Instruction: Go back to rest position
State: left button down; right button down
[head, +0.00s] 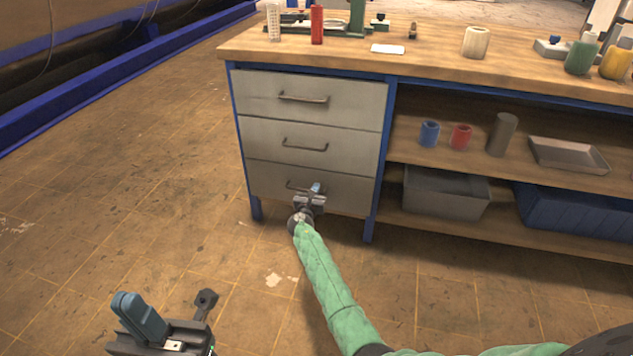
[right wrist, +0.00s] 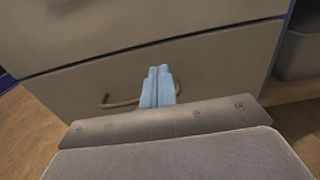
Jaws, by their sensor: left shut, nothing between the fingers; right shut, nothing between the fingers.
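My right gripper (head: 315,189) is at the end of the green-sleeved arm, in front of the bottom drawer (head: 345,189) of the workbench. In the right wrist view its two light-blue fingers (right wrist: 158,86) are together with nothing between them. They overlap the right part of the drawer handle (right wrist: 118,103); I cannot tell whether they touch it. All three drawers look closed. My left gripper (head: 138,315) is low at the left of the head view, above the floor and away from the bench. Its blue fingers are together and empty.
The wooden bench top (head: 430,62) holds a red cylinder (head: 317,25), a pale cylinder (head: 475,42) and several jars. The shelves at right hold cups, a metal tray (head: 568,154), a grey bin (head: 446,192) and a blue bin (head: 575,213). The floor (head: 130,190) at left is clear.

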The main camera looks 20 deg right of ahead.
jog(key=p+v, duration=0.1)
jog(key=v, duration=0.6)
jog(key=shift+a+r, duration=0.15)
